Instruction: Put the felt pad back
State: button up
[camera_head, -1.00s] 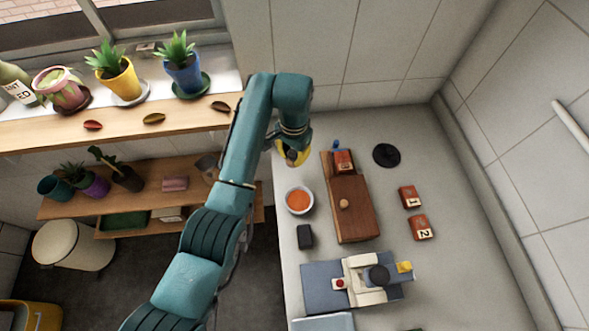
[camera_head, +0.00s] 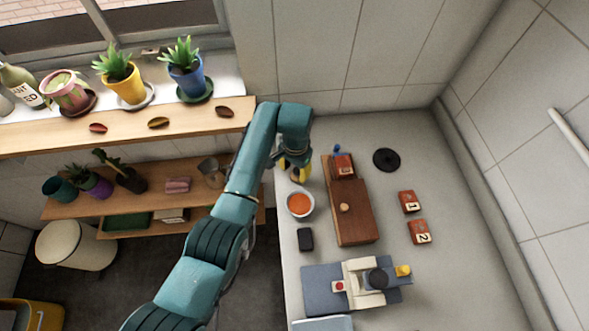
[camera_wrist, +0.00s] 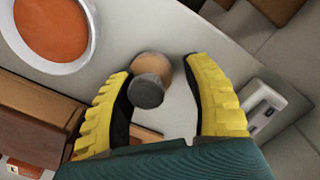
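In the wrist view a small dark grey round piece (camera_wrist: 148,91) sits against or over a tan round piece (camera_wrist: 153,64), between my fingers. The grey one may be the felt pad, but I cannot be sure. My gripper (camera_wrist: 168,95) is open, with its yellow fingers on either side of the pair and a visible gap to the right finger. In the head view my gripper (camera_head: 297,175) points down at the counter's left edge, just behind the bowl, and the small pieces are hidden there.
A white bowl (camera_head: 313,207) with orange contents stands close to my gripper. A wooden box (camera_head: 352,222) with a knob is to its right. A black disc (camera_head: 387,159), two numbered red blocks (camera_head: 410,201), a black block (camera_head: 305,239) and a blue-and-cream device (camera_head: 320,288) are on the counter.

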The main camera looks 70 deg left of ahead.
jog(key=shift+d, duration=0.1)
notch_tip(320, 180, up, 12)
jog(key=shift+w+r, duration=0.15)
dwell(0.4)
